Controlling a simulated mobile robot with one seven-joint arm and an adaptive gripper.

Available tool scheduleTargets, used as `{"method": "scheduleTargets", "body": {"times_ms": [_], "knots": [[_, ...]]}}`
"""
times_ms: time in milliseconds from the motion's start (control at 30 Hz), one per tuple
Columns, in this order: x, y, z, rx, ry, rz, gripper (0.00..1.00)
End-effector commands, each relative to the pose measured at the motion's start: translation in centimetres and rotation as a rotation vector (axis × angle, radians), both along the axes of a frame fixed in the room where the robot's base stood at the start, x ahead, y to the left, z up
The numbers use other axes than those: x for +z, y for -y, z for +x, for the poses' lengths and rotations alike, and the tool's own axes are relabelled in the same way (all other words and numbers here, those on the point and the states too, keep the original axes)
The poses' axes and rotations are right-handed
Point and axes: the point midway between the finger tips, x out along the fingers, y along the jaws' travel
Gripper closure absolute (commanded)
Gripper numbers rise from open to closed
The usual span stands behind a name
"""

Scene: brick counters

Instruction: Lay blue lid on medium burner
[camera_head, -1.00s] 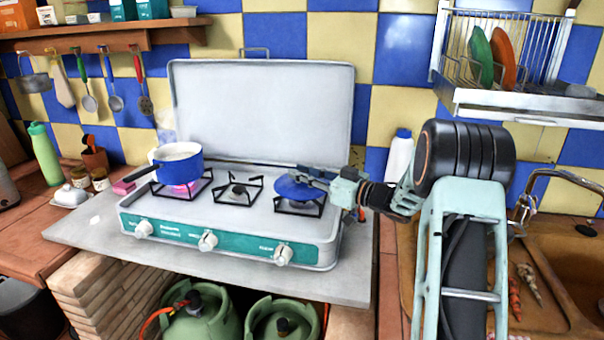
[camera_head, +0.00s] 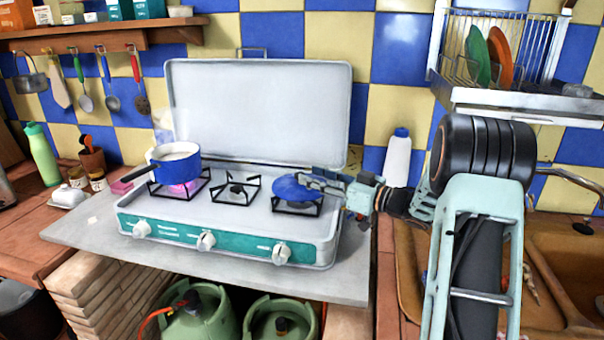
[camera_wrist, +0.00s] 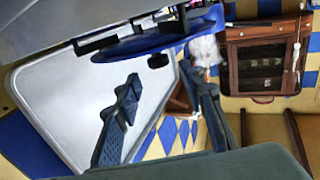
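The blue lid (camera_head: 292,187) lies over the right burner (camera_head: 299,206) of the stove, with the burner's black grate showing beneath it. In the wrist view the lid (camera_wrist: 160,40) is at the top, with its dark knob pointing toward me. My gripper (camera_head: 318,184) is at the lid's right side in the head view and partly covers it. In the wrist view my gripper's fingers (camera_wrist: 166,76) are spread wide, one on each side of the knob and apart from it. Nothing is held between them.
A blue pot (camera_head: 176,163) stands on the left burner over a pink glow. The small middle burner (camera_head: 236,190) is bare. The raised stove cover (camera_head: 260,110) stands behind. A white bottle (camera_head: 397,160) and a dish rack (camera_head: 500,95) are to the right.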

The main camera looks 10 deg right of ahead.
Motion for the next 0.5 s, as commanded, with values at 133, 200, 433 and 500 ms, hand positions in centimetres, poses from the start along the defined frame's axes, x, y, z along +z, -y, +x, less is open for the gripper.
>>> {"method": "scheduleTargets", "body": {"times_ms": [133,200,433,500], "knots": [[0.0,2.5,-2.4,-0.003,0.0,0.0,0.63],[0.0,3.3,-3.3,-0.001,0.0,0.0,0.63],[0.0,4.9,-4.9,0.001,0.0,0.0,0.63],[0.0,5.0,-5.1,0.001,0.0,0.0,0.63]]}}
